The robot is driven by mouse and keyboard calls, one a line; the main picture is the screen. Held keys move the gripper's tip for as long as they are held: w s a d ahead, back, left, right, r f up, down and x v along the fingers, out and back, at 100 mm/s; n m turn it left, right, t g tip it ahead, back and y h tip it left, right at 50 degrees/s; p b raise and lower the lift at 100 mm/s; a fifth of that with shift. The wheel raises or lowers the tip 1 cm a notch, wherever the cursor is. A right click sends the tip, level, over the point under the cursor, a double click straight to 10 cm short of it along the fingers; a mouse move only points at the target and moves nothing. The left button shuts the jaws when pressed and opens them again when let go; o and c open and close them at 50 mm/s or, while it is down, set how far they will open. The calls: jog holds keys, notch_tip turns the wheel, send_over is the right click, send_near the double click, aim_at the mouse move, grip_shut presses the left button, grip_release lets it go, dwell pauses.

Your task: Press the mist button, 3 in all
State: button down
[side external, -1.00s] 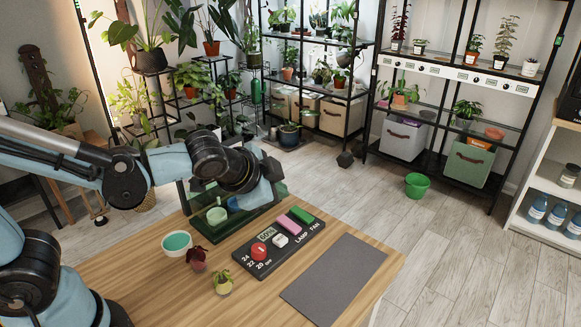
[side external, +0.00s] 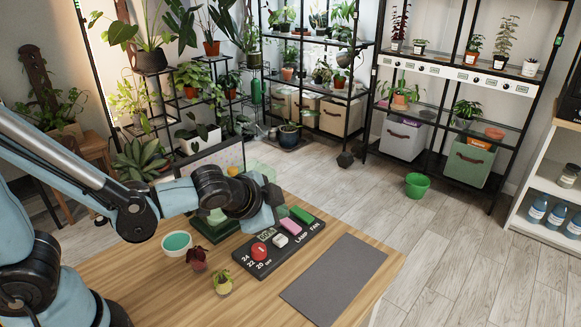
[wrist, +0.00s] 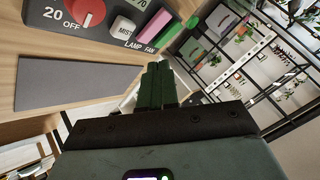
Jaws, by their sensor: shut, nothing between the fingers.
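The dark control panel (side external: 262,262) lies on the wooden table. Its white mist button (side external: 280,240) sits between the red dial (side external: 259,251) and the pink lamp button (side external: 290,226); the green fan button (side external: 302,214) is at the far end. In the wrist view the white button (wrist: 124,28) is labelled MIST and shows in full. My gripper (side external: 281,211) is over the back edge of the panel, apart from the mist button. In the wrist view its green fingers (wrist: 157,68) are together and empty, below the button in the picture. The panel's small display is partly hidden.
A grey mat (side external: 335,277) lies right of the panel. A glass case with a green base (side external: 212,229) is behind, partly hidden by my arm.

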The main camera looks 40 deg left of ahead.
aim_at(278, 241)
jog(key=shift+f, duration=1.9)
jog(key=shift+f, duration=0.1)
dwell(0.7)
jog(key=shift+f, duration=0.35)
jog(key=shift+r, duration=0.2)
jog(key=shift+r, duration=0.25)
dwell(0.4)
jog(key=shift+r, duration=2.5)
